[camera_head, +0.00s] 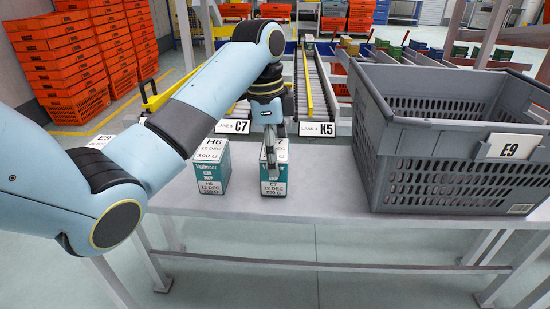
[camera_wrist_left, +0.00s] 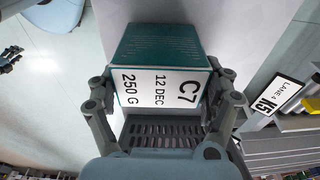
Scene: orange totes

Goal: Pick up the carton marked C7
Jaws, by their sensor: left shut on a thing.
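The carton marked C7 (camera_head: 274,182) is teal and white and stands upright on the grey table (camera_head: 330,204), near its front edge. My left gripper (camera_head: 271,160) reaches down over it from above and is shut on it. In the left wrist view the carton's white label (camera_wrist_left: 158,88), reading C7, 12 DEC, 250 G, lies between the two fingers of the left gripper (camera_wrist_left: 162,105). The fingers partly cover the carton in the head view.
A large grey crate labelled E9 (camera_head: 450,135) stands on the right.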

